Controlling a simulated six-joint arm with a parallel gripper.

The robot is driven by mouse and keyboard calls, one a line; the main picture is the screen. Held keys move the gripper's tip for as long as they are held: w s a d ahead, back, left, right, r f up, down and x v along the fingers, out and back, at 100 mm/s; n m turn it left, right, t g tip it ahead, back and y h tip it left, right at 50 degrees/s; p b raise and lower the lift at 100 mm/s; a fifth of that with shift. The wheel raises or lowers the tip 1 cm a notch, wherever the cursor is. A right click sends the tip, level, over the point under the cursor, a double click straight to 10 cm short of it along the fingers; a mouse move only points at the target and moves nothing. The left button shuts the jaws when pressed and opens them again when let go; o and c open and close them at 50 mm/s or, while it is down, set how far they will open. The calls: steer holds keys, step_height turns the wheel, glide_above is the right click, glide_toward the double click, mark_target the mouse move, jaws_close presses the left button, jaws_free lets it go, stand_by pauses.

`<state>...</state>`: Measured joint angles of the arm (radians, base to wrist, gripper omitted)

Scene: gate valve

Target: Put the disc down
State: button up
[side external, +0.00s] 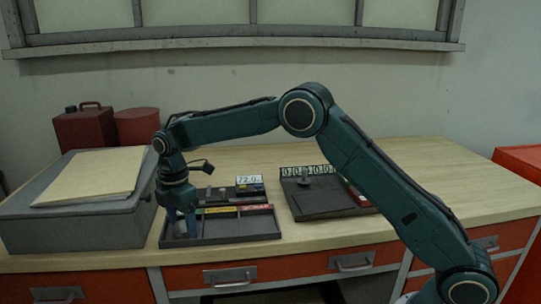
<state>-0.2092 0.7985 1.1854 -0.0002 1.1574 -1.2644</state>
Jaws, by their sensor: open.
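My gripper (184,234) points down into the left compartment of a dark low tray (221,241) near the front of the bench. The gripper is open, its fingers low in that compartment. I cannot make out the disc; if it is at the fingertips, the fingers and the tray's wall hide it. The tray's other compartments, to the right, look empty. Coloured labels in green, yellow and red (255,207) run along its back rim.
A display reading 72.0 (249,180) stands behind the tray. Right of it is a dark board (318,203) with number tiles and a small grey part. A grey box (75,228) with papers stands close at left. Bare wood (310,236) lies in front of the board.

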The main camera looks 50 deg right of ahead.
mark_target(182, 226)
step_height(182, 226, up, 12)
steer(key=shift+f, duration=0.15)
stand_by(0.4)
stand_by(0.5)
steer(key=s+d+r+m+t, duration=0.1)
steer(key=s+d+r+m, duration=0.35)
steer(key=s, duration=0.45)
steer(key=s+d+r+m+t, duration=0.2)
steer(key=s+d+r+m, duration=0.3)
steer(key=s, duration=0.5)
steer(key=s+d+f+m+t, duration=0.1)
steer(key=s+f+m, duration=0.2)
steer(key=s, duration=0.7)
steer(key=s+d+f+m+t, duration=0.1)
steer(key=s+f+m, duration=0.2)
steer(key=s, duration=0.7)
steer(key=shift+d+f+m+t, duration=0.15)
steer(key=shift+d+m+t, duration=0.15)
steer(key=shift+m, duration=0.35)
